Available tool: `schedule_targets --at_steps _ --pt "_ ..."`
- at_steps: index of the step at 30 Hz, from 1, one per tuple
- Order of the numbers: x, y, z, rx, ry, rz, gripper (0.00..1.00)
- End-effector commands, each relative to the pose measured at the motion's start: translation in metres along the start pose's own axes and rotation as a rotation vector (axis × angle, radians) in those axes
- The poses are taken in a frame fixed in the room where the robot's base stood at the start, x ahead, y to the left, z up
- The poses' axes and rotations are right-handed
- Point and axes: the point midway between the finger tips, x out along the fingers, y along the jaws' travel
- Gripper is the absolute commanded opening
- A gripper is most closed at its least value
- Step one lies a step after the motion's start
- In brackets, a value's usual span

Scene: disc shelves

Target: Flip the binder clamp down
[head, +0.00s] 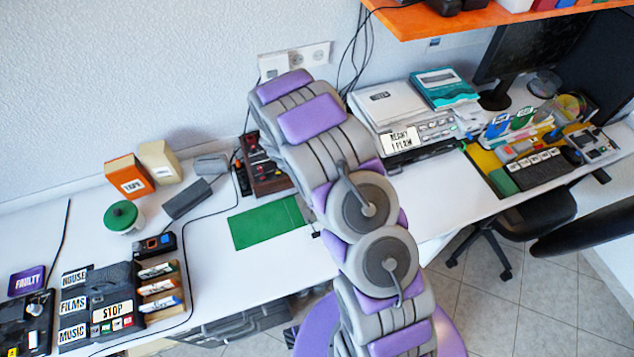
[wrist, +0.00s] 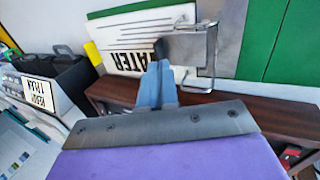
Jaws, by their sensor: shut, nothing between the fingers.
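In the wrist view, the binder clamp (wrist: 190,48) is a grey metal plate with a bent wire bar (wrist: 211,65) standing out at its right side. It sits at the edge of a white sheet (wrist: 120,40) with lettering that appears upside down, partly read as "ATER". My gripper (wrist: 157,72) has its blue fingers together and empty. The fingertips appear right beside the clamp's dark left end (wrist: 161,48); I cannot tell whether they touch it. In the head view, my arm hides the gripper, and the clamp cannot be made out.
A green board (head: 265,222) lies on the white desk. A dark red-brown box (head: 265,165) stands behind it; a brown ledge (wrist: 235,112) crosses the wrist view below the clamp. A grey device labelled "READY 1 PLAW" (head: 400,138) stands right of my arm. An orange shelf (head: 450,20) overhangs.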

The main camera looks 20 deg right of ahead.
Motion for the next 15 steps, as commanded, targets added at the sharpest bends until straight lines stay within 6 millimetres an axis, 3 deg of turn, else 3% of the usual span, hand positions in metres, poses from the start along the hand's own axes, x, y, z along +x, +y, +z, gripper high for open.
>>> schedule_targets --at_steps 15 --pt "-0.012 0.005 0.0 0.002 -0.001 0.004 0.0"
